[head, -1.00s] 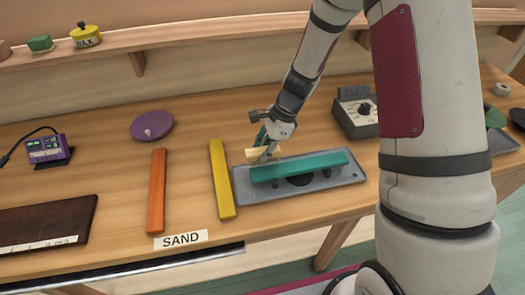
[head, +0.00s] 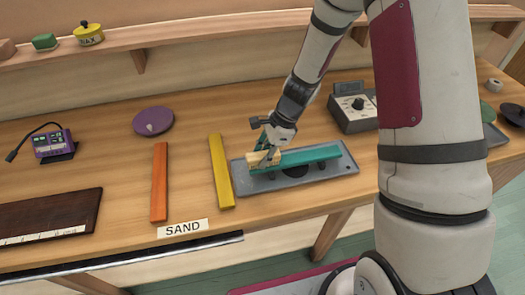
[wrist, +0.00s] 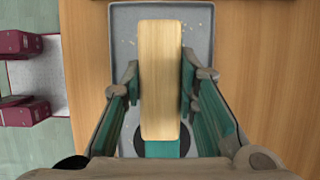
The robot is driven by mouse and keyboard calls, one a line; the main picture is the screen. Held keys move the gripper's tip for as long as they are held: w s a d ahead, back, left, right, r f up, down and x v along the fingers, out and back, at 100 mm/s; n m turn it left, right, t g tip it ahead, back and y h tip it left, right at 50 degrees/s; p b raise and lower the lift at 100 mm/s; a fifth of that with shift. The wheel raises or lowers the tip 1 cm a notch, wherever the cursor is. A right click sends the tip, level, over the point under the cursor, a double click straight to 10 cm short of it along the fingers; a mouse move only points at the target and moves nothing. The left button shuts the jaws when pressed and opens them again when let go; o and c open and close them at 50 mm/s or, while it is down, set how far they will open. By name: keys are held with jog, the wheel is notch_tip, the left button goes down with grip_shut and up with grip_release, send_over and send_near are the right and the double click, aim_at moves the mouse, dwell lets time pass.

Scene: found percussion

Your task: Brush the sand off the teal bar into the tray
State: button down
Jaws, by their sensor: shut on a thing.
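The teal bar (head: 312,153) lies lengthwise over the grey tray (head: 340,171). My gripper (head: 268,148) is over the bar's left end, shut on a pale wooden brush block (head: 261,159). In the wrist view the block (wrist: 160,75) sits between the two fingers and hides most of the bar. A short piece of the teal bar (wrist: 162,149) shows below it. The tray (wrist: 195,20) shows around it, with a few pale sand specks on the tray floor. I cannot make out the brush's underside or any sand left on the bar.
A yellow bar (head: 221,172) and an orange bar (head: 159,182) lie left of the tray. A SAND label (head: 182,228) is at the table's front edge. A grey dial box (head: 354,112) stands behind the tray's right end. A purple disc (head: 153,120) lies further back left.

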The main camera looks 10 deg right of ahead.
jog(key=shift+s+p, duration=0.6)
jog(key=shift+s, duration=0.6)
jog(key=shift+r+p, duration=0.6)
jog(key=shift+r, duration=1.9)
jog(key=w+n, duration=0.1)
jog(key=w+n+g, duration=0.1)
jog(key=n, duration=0.1)
jog(key=w+n+b, duration=0.1)
jog(key=w+n, duration=0.1)
jog(key=shift+w+a+f+g, duration=0.1)
jog(key=shift+a+f+g, duration=0.1)
jog(key=shift+f+g, duration=0.15)
jog(key=w+d+n+g+h+b, duration=0.2)
jog(key=w+d+n+h, duration=0.2)
jog(key=n, duration=0.9)
jog(key=w+d, duration=0.3)
jog(key=w, duration=0.2)
jog(key=shift+d+r+g, duration=0.2)
jog(key=shift+g, duration=0.15)
